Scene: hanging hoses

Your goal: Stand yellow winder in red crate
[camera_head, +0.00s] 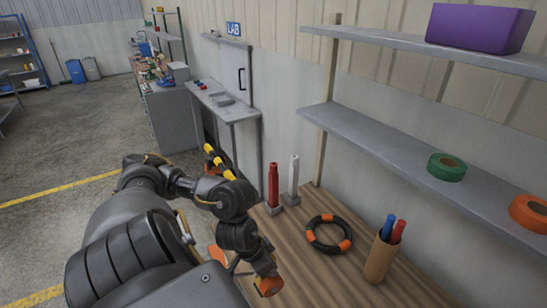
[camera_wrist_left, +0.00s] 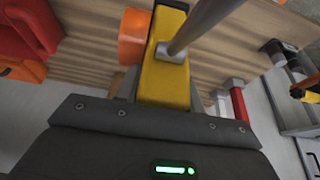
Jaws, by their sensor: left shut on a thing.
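The yellow winder (camera_wrist_left: 163,80) fills the middle of the left wrist view, with an orange round part (camera_wrist_left: 134,36) at its side and a grey rod (camera_wrist_left: 205,22) crossing its top. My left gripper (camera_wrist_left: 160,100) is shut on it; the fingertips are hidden. In the head view my left gripper (camera_head: 256,268) is low in the middle, mostly covered by my arm, with an orange part beside it. The red crate (camera_wrist_left: 27,35) appears to be the red thing at the upper left of the left wrist view, apart from the winder and cut off. My right gripper is not in view.
On the wooden bench (camera_head: 335,285), a red post (camera_head: 273,185) and a white post (camera_head: 293,178) stand behind my gripper. A black hose ring (camera_head: 329,234) and a cup of tools (camera_head: 381,258) are to the right. Grey shelves (camera_head: 400,150) overhang the right side.

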